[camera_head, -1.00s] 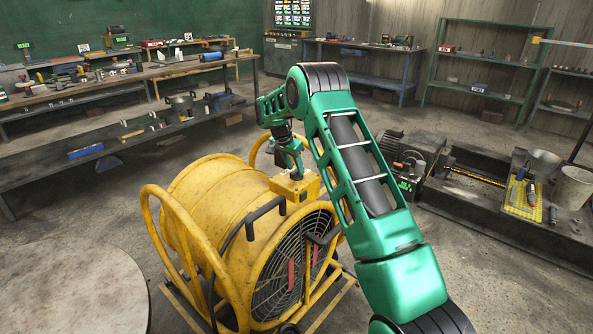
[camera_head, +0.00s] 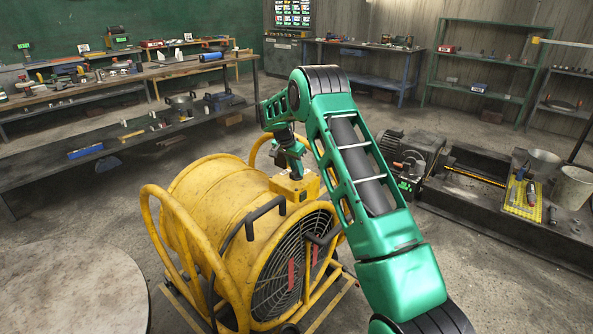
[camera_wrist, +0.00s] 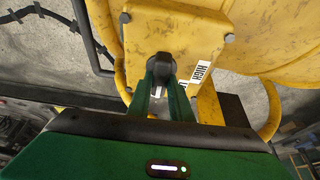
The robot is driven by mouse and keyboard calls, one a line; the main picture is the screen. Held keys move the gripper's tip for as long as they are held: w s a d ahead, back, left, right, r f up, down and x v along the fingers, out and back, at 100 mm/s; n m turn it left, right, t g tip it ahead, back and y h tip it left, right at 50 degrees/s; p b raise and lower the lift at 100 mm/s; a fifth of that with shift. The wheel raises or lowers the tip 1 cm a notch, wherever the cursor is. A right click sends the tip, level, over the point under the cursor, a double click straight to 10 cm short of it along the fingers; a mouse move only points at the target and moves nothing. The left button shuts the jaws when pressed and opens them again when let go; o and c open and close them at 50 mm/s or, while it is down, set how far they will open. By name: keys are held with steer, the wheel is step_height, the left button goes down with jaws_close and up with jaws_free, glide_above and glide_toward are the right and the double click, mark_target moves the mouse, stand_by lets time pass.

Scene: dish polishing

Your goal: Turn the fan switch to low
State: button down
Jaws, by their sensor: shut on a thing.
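The yellow drum fan (camera_head: 215,215) stands on the floor with its dark grille facing front right. Its yellow switch box (camera_head: 297,188) is on top, at the right side. My gripper (camera_head: 297,178) reaches down to the box from above. In the wrist view the box face (camera_wrist: 190,38) carries a dark round switch knob (camera_wrist: 160,66). My gripper there (camera_wrist: 163,85) is shut on the knob, with a green finger at each side. A white label (camera_wrist: 201,73) reading HIGH is to the right of the knob. A second label below it is partly hidden by a finger.
A round grey tabletop (camera_head: 70,290) is at the front left. A long workbench (camera_head: 120,85) with tools runs along the left wall. A motor (camera_head: 408,152) and a dark bench with a bucket (camera_head: 573,187) are at the right.

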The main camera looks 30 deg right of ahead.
steer(key=n, duration=0.1)
steer(key=a+n+t, duration=0.1)
steer(key=n, duration=0.1)
steer(key=shift+w+r+y, duration=0.15)
steer(key=shift+w+y, duration=0.05)
steer(key=shift+y, duration=0.2)
steer(key=n, duration=0.2)
steer(key=n+t+y, duration=0.1)
steer(key=n, duration=0.2)
steer(key=shift+s+n+t+y, duration=0.1)
steer(key=shift+n+t+y, duration=0.2)
steer(key=c, duration=1.6)
jaws_free()
steer(key=shift+s, duration=0.1)
steer(key=shift+d, duration=0.25)
steer(key=shift+s, duration=0.1)
steer(key=v, duration=1)
steer(key=shift+r, duration=0.25)
